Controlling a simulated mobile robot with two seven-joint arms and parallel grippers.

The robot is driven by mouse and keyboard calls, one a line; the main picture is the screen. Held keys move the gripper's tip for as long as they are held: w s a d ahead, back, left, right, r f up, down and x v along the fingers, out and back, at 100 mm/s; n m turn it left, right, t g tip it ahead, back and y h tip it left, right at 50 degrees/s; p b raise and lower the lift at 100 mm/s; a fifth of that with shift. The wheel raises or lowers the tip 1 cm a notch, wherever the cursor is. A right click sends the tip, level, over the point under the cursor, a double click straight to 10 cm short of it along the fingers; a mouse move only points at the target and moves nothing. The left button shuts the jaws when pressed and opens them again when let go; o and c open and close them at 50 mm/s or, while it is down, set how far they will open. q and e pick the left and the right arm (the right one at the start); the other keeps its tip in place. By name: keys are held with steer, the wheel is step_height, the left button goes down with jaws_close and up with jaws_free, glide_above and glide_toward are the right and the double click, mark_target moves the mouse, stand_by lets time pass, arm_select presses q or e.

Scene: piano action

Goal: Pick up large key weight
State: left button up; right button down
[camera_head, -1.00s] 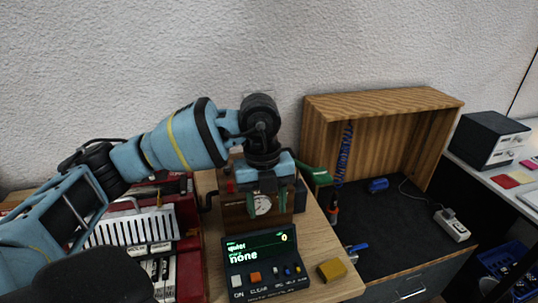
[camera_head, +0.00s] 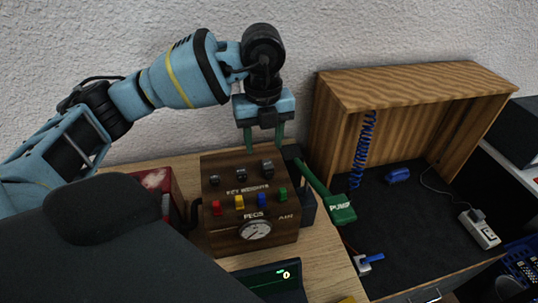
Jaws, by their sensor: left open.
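A wooden block (camera_head: 254,212) labelled "KEY WEIGHTS" and "PEGS" stands on the wooden bench. Along its top row sit three dark key weights, growing in size from left to right. The large key weight (camera_head: 266,168) is the rightmost one. The middle weight (camera_head: 241,174) and the small weight (camera_head: 214,181) sit to its left. My left gripper (camera_head: 264,148) points down, open and empty, with its two green fingers above and behind the large key weight. I cannot tell the exact height gap. My right gripper is not in view.
Coloured pegs and a gauge (camera_head: 254,230) are on the block's front. A green pump handle (camera_head: 340,208) lies close on the right. A dark display (camera_head: 270,283) stands in front. An open wooden cabinet (camera_head: 333,130) is at the right.

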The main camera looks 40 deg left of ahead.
mark_target(268, 164)
arm_select(q)
steer(key=shift+s+d+f, duration=0.1)
steer(key=shift+s, duration=0.05)
steer(key=shift+f, duration=1.15)
steer(key=shift+w+d+f, duration=0.15)
steer(key=shift+f, duration=1.15)
steer(key=shift+w+d+f, duration=0.15)
steer(key=shift+f, duration=1.15)
jaws_close()
